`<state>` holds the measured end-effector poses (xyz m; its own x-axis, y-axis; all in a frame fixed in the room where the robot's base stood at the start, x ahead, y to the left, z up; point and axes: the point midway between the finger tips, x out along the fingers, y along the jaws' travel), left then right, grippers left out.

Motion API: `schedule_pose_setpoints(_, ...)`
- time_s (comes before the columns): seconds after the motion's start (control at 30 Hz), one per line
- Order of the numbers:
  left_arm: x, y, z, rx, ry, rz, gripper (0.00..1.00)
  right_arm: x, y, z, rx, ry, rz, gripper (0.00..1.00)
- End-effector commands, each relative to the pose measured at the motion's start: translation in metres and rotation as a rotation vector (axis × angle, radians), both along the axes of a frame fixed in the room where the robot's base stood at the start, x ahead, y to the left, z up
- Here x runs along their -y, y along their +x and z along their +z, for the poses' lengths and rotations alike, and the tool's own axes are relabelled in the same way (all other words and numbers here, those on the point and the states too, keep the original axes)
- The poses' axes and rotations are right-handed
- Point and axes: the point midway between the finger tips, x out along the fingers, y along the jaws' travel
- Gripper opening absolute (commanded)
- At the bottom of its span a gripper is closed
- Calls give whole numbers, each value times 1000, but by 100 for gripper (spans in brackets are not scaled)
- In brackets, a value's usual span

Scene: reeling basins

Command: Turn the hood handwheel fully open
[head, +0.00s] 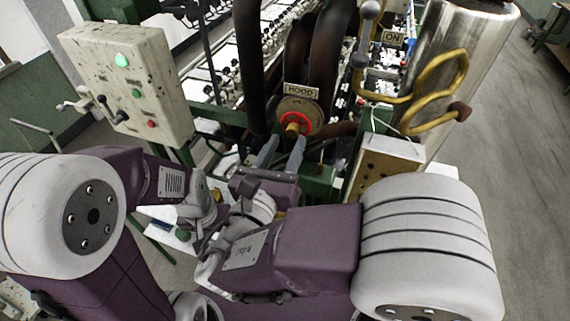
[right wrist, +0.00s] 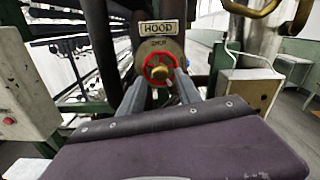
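In the right wrist view the fingers (right wrist: 158,88) stand apart on either side of the wheel's lower part. I cannot tell whether they touch the rim. My left arm is folded at the left; its gripper's fingers cannot be made out.
A pale control box (head: 150,85) with a green lamp stands left. Dark thick pipes rise around the wheel. Open floor lies far right.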

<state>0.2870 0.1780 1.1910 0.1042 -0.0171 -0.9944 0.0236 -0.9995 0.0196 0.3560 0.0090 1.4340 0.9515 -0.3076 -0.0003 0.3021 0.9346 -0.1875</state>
Motion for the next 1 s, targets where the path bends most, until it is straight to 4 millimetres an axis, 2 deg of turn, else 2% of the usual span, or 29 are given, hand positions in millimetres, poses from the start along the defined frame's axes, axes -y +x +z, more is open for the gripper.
schedule_pose_setpoints(0.03, 0, 0, -18, 0, 0, 0, 40, 0, 0, -9, 25, 78, 0, 40)
schedule_pose_setpoints(0.1, 0, 0, -22, -1, 0, 0, 40, 0, 0, -5, 49, 151, 0, 40)
schedule_pose_setpoints(0.3, 0, 0, -17, -1, 0, -1, 40, 1, 2, 2, 60, 184, -2, 40)
schedule_pose_setpoints(0.6, 0, 0, -12, -1, 0, -1, 40, 10, 28, 2, 58, 182, -3, 40)
schedule_pose_setpoints(0.8, 0, 0, -13, -1, 0, -1, 40, 10, 29, 1, 59, 181, -2, 40)
schedule_pose_setpoints(0.83, 0, 0, -13, -1, 0, -1, 40, 9, 29, 1, 59, 181, -2, 37)
schedule_pose_setpoints(0.97, 0, 0, -13, -1, 0, -1, 40, 9, 29, 1, 58, 180, -2, 1)
schedule_pose_setpoints(1.0, 0, 0, -13, -1, 0, -1, 40, 9, 29, 1, 58, 180, -1, 0)
